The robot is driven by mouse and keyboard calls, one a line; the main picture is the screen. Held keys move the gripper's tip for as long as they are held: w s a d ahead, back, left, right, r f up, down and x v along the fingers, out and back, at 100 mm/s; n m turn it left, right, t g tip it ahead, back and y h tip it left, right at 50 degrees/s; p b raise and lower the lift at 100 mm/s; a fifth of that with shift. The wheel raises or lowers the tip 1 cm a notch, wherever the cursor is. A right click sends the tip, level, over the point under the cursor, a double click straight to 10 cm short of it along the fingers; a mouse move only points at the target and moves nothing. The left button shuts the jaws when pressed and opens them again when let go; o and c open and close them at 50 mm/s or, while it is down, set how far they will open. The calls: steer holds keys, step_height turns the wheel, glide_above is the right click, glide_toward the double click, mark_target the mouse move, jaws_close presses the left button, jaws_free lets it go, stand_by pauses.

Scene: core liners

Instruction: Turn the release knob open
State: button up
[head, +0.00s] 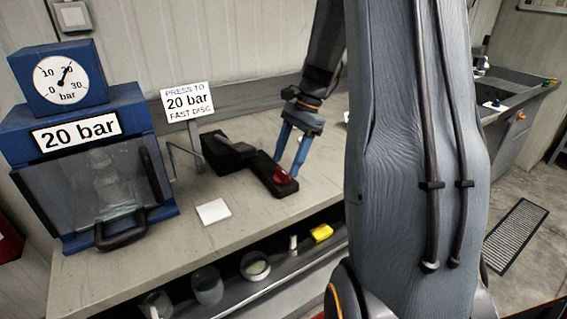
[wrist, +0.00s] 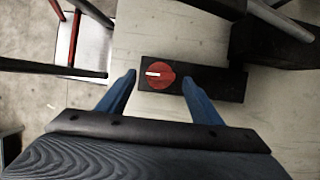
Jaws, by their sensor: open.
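The release knob (head: 281,176) is a round red knob on the near end of a black base on the bench. In the wrist view the red knob (wrist: 160,75) carries a white pointer mark that points left, on a black rectangular plate (wrist: 220,82). My gripper (head: 288,166) has blue fingers and is above the knob, pointing down. In the wrist view my gripper (wrist: 158,76) is open, one finger on each side of the knob. A gap shows between each finger and the knob. I cannot tell the fingertips' exact height over it.
A blue press (head: 80,125) with a gauge and a "20 bar" label stands at the left. A sign (head: 188,101) reads "PRESS TO 20 bar FAST DISC". A white square (head: 213,211) lies on the bench. Jars (head: 207,285) and a yellow item (head: 321,233) sit on the shelf below.

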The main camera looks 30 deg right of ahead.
mark_target(282, 175)
steer(key=shift+x, duration=1.2)
steer(key=c, duration=1.1)
steer(key=shift+o, duration=0.2)
